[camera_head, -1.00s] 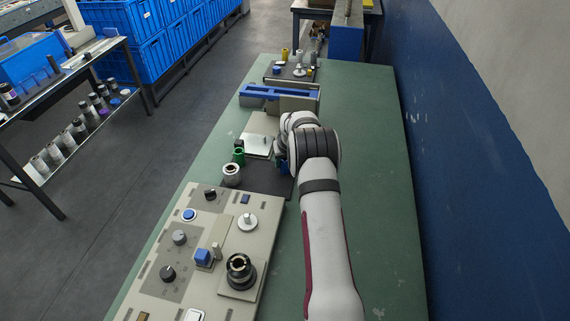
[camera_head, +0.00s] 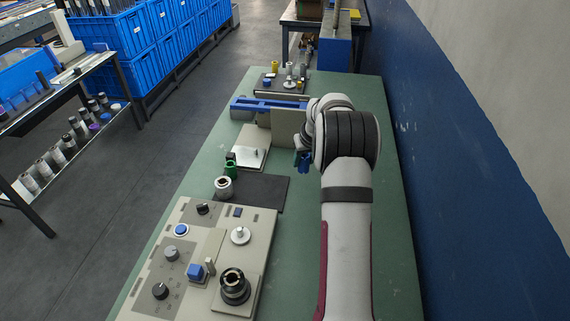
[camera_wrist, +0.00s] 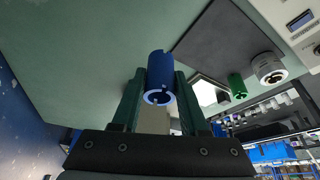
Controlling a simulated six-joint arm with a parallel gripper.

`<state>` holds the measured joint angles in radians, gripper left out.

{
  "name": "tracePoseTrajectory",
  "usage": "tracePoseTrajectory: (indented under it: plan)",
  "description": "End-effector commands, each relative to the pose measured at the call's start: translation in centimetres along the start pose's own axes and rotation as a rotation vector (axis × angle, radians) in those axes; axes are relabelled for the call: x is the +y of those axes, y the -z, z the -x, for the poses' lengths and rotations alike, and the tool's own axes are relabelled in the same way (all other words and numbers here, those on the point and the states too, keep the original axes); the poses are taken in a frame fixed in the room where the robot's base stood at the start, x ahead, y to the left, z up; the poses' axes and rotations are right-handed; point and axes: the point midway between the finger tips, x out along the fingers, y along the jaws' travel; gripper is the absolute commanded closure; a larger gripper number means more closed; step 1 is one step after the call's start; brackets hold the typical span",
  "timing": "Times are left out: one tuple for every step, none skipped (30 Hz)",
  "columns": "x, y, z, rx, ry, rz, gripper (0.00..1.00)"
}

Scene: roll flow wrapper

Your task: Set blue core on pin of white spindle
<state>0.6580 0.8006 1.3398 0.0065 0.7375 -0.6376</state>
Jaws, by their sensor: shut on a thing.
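The blue core (camera_head: 303,161) is a short hollow cylinder. In the wrist view the blue core (camera_wrist: 160,72) sits between the two green fingers of my gripper (camera_wrist: 158,88), which is shut on it, with its open end facing the camera. In the head view it hangs above the green table, right of the dark mat; my gripper is largely hidden behind my wrist. A white spindle (camera_head: 240,236), a round disc with an upright pin, stands on the beige panel, nearer the camera than the core. Its pin is bare.
The beige panel also carries a black spindle (camera_head: 235,287), knobs and a blue block (camera_head: 197,272). A pinned plate (camera_head: 254,154) lies behind. The right table is clear.

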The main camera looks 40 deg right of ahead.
Motion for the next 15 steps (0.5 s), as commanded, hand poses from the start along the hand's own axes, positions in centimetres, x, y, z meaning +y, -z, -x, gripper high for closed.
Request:
tracePoseTrajectory:
  plan:
    - [0.8,-0.3,0.8,0.002,-0.001,-0.004,1.00]
    - [1.2,-0.5,1.2,0.002,-0.001,-0.002,1.00]
    - [1.6,-0.7,1.6,0.001,-0.001,-0.003,1.00]
    - [1.9,-0.8,1.9,0.000,0.000,-0.001,1.00]
    - [1.9,-0.9,2.1,0.000,0.001,0.002,1.00]
    - [1.8,-1.0,2.4,0.000,0.005,0.012,1.00]
    - [1.5,-1.1,2.6,-0.002,0.010,0.025,1.00]
    - [1.0,-1.3,2.7,-0.003,0.018,0.040,1.00]
    - [0.1,-1.4,3.0,-0.004,0.031,0.070,1.00]
    - [-0.9,-1.5,3.2,-0.006,0.042,0.100,1.00]
    - [-2.0,-1.8,3.4,-0.009,0.056,0.133,1.00]
    - [-3.6,-2.1,3.7,-0.011,0.077,0.182,1.00]
    - [-4.9,-2.4,4.0,-0.012,0.094,0.224,1.00]
    - [-6.3,-2.8,4.3,-0.014,0.112,0.268,1.00]
    - [-8.2,-3.4,4.8,-0.015,0.138,0.327,1.00]
